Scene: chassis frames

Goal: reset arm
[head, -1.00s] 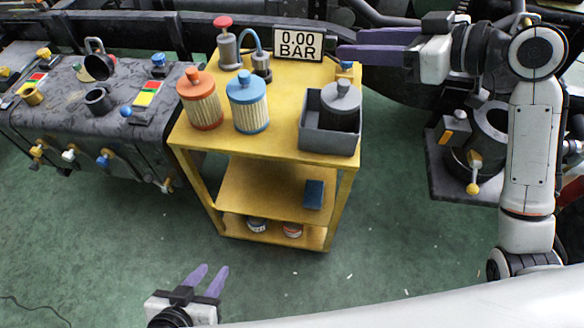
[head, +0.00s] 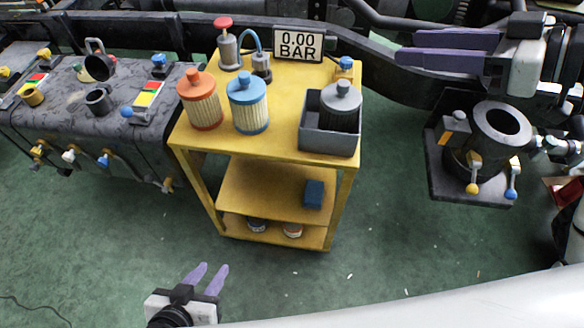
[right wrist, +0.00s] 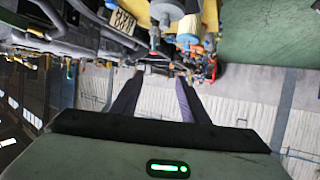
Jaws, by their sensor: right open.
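My left gripper (head: 211,278) is at the bottom of the head view, over the green floor. Its two purple fingers are apart with nothing between them. My right gripper (head: 402,53) is at the upper right of the head view, in front of the dark chassis rail and right of the gauge sign. In the right wrist view its two fingers (right wrist: 155,98) stand apart with nothing between them. Most of my right arm is outside the head view.
A yellow cart (head: 275,150) holds an orange filter (head: 201,105), a blue filter (head: 249,110), a grey bin (head: 327,140) with a dark filter, and a 0.00 BAR sign (head: 298,45). A dark tank (head: 60,120) stands left. A black cylindrical housing (head: 480,150) stands right. Green floor is open in front.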

